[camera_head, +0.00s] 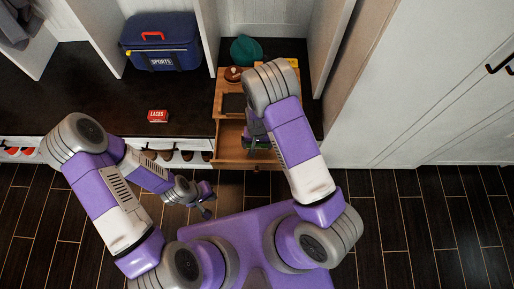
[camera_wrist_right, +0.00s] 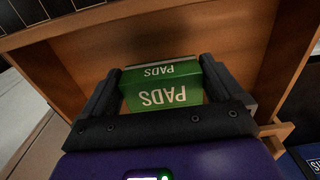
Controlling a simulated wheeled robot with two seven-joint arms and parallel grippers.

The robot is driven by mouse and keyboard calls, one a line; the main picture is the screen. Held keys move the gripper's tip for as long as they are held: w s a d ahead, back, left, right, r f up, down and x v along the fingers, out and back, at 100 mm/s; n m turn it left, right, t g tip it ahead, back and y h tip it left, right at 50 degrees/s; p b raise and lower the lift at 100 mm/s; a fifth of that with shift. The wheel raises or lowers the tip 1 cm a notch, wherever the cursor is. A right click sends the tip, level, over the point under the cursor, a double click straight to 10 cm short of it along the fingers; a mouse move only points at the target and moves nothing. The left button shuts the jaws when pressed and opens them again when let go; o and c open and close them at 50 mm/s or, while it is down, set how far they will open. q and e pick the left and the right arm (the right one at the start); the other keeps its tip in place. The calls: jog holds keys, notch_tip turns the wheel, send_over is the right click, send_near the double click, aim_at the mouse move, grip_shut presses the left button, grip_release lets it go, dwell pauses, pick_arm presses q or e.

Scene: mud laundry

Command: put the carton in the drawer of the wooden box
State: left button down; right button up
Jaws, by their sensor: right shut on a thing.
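The wooden box (camera_head: 229,106) stands on the dark bench with its drawer (camera_head: 230,150) pulled out toward me. My right gripper (camera_wrist_right: 158,74) reaches down into the open drawer and is shut on a green carton (camera_wrist_right: 162,97) marked PADS. In the wrist view the carton sits between both fingers, with drawer walls around it; whether it touches the drawer floor is unclear. In the head view my right arm hides most of the carton. My left gripper (camera_head: 206,200) hangs over the floor in front of the bench, away from the box; its jaw opening is too small to judge.
A red LACES box (camera_head: 158,116) lies on the bench left of the wooden box. A blue SPORTS bag (camera_head: 161,42) stands behind it. A teal round item (camera_head: 246,50) and a brown item (camera_head: 233,74) are at the wooden box's back. Shoes sit under the bench.

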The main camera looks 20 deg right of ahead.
aim_at(257, 148)
jog(key=shift+f+b, duration=0.65)
jog(key=shift+f, duration=1.4)
jog(key=shift+f, duration=0.25)
jog(key=o, duration=0.8)
jog(key=shift+r, duration=0.2)
jog(key=shift+r, duration=0.3)
notch_tip(257, 148, up, 12)
jog(key=p, duration=0.4)
jog(key=shift+f, duration=0.25)
